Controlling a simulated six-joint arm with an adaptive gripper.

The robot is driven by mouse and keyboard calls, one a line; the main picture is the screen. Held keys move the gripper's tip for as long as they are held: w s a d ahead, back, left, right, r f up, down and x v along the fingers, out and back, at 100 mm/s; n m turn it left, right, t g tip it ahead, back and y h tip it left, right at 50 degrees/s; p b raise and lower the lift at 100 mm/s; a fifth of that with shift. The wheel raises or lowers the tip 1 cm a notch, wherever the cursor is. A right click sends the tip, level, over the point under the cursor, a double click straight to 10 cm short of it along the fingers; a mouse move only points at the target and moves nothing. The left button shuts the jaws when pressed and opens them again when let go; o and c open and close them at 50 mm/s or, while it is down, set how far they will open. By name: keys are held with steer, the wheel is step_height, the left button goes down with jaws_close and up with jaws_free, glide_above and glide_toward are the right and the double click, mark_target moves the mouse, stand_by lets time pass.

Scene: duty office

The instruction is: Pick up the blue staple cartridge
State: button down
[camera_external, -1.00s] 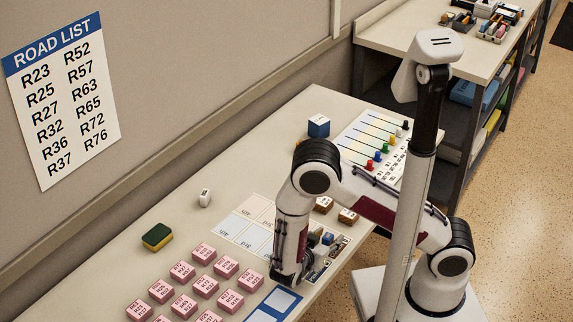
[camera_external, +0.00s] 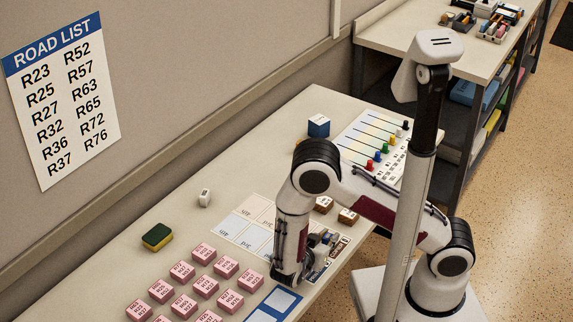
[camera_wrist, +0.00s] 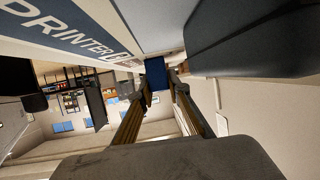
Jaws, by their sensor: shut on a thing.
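In the wrist view my gripper (camera_wrist: 157,88) has its two fingers on either side of a small dark blue block, the blue staple cartridge (camera_wrist: 155,72). The fingers are shut on it. In the external view the lower end of my arm reaches down at the front edge of the long table. My fingertips and the held cartridge are hidden there behind my own wrist. Small blue and grey parts (camera_external: 326,238) show on a printed sheet just right of my wrist.
Several pink labelled blocks (camera_external: 205,286) stand left of my wrist. A blue-framed card (camera_external: 284,299) lies close by in front.

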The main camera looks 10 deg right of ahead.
mark_target(328, 236)
steer(key=shift+r, duration=5)
